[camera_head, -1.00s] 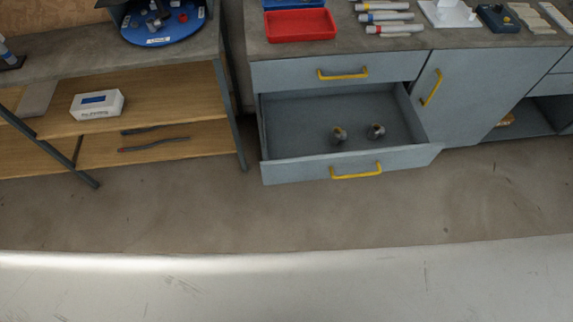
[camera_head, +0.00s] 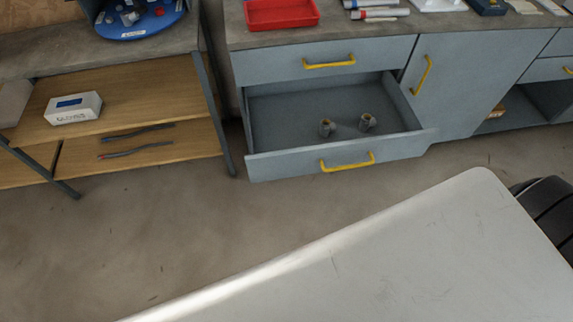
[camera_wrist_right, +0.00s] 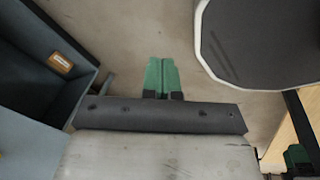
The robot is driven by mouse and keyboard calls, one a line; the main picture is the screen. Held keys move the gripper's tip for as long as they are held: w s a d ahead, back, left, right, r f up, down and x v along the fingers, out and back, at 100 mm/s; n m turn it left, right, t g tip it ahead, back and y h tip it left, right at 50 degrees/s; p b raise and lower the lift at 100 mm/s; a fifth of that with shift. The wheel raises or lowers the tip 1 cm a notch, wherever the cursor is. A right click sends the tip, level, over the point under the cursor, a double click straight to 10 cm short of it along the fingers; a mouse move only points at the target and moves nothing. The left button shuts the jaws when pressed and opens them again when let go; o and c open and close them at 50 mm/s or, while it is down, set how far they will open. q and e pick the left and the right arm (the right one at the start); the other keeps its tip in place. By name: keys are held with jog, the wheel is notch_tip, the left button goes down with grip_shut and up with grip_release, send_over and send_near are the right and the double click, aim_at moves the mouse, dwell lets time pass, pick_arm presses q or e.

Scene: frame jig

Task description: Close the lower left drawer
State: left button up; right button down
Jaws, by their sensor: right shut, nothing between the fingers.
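The lower left drawer (camera_head: 262,166) of the grey-blue cabinet is pulled out in the head view. Its yellow handle (camera_head: 347,163) faces the open floor. My right gripper (camera_wrist_right: 161,76) shows green fingertips in the right wrist view, shut and empty over bare floor, touching nothing. Neither gripper shows in the head view. I cannot make out the lower left drawer in the wrist view.
A wooden shelf unit (camera_head: 190,85) stands left of the cabinet, with a white box (camera_head: 74,107) on it. A cabinet door (camera_head: 455,80) and an open compartment (camera_head: 545,100) lie to the right. The floor (camera_head: 150,240) before the drawer is clear. My pale body fills the lower right.

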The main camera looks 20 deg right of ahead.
jog(key=w+r+n+t+h+b, duration=0.1)
jog(key=w+r+n+t+b, duration=0.2)
jog(key=w+n, duration=0.5)
jog(key=w+r+n+t+b, duration=0.1)
jog(key=w+r+n+b, duration=0.2)
jog(key=w+r+n, duration=0.5)
jog(key=w+a+r+n+t+h+b, duration=0.1)
jog(key=w+a+r+n+t+b, duration=0.2)
jog(key=r, duration=0.4)
jog(key=w+r+n+t, duration=0.2)
jog(key=w+r+n, duration=0.4)
jog(key=r, duration=0.1)
jog(key=b, duration=0.2)
send_near(293, 154)
notch_tip(293, 154, down, 4)
jog(key=w, duration=0.3)
jog(key=w+d, duration=0.1)
jog(key=w, duration=0.1)
jog(key=shift+w, duration=0.45)
jog(key=shift+w+d, duration=0.1)
